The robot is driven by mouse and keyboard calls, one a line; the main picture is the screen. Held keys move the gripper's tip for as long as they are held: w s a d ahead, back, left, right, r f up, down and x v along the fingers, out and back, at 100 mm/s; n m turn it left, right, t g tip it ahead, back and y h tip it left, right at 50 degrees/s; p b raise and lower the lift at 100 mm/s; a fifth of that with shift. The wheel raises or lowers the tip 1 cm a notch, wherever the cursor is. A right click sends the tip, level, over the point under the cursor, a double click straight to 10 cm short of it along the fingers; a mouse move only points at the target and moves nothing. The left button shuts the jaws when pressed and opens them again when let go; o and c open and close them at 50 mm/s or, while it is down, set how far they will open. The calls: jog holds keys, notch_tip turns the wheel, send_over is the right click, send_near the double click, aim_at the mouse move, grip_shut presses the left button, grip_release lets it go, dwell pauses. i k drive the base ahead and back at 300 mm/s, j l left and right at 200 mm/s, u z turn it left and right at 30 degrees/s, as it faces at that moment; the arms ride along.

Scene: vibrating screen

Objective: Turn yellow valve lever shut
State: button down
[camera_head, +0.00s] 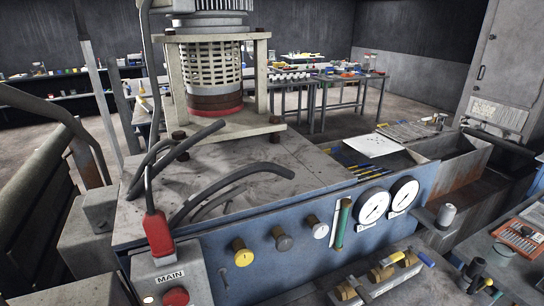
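Several brass valves (382,273) sit in a row on a pale mount at the front bottom of the machine. A short yellow lever (397,257) shows at the right end of this row. A blue handle (426,259) lies just right of it. The exact angle of the yellow lever is too small to tell. A round yellow knob (242,252) sits on the blue front panel, left of a grey knob (283,240) and a pale knob (317,227). My gripper is not in view.
A grey box marked MAIN (170,277) with a red button stands at front left. Two dials (373,206) and a green tube (341,224) are on the blue panel. Black hoses (232,177) lie over the machine top. An orange tray (520,237) is at right.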

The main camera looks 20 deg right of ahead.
aim_at(393, 257)
jog(key=k+l+z, duration=0.1)
jog(key=l+z, duration=0.15)
jog(key=z, duration=0.15)
jog(key=l+z, duration=0.3)
jog(key=z, duration=0.15)
